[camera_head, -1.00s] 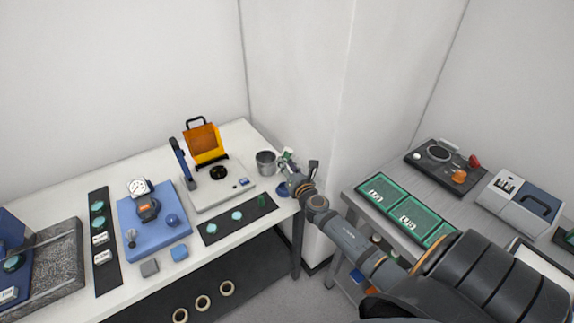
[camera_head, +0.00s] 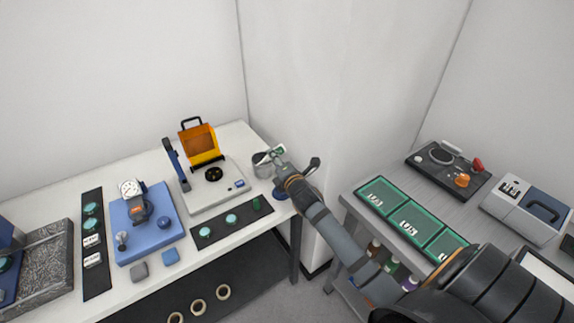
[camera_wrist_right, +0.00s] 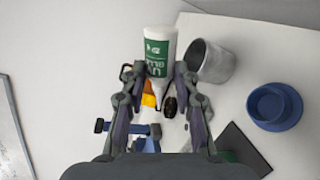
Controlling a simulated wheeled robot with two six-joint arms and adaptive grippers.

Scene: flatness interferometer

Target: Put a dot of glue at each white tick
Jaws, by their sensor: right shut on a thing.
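My right gripper (camera_wrist_right: 158,75) is shut on a white bottle with a green label, the glue bottle (camera_wrist_right: 160,48). The label's letters are upside down in the right wrist view. In the head view my right gripper (camera_head: 279,164) holds the bottle (camera_head: 273,152) above the right end of the left table, in front of a grey metal cup (camera_head: 261,168). The cup also shows right of the bottle in the wrist view (camera_wrist_right: 214,62). I cannot make out white ticks or glue dots. My left gripper is not in view.
A round blue holder (camera_wrist_right: 273,106) stands near the cup. A grey instrument (camera_head: 212,190) with an orange hood, a blue plate (camera_head: 150,245) with a dial gauge, and a dark mat (camera_head: 242,232) with teal discs share the table. Green trays (camera_head: 412,222) lie on the right table.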

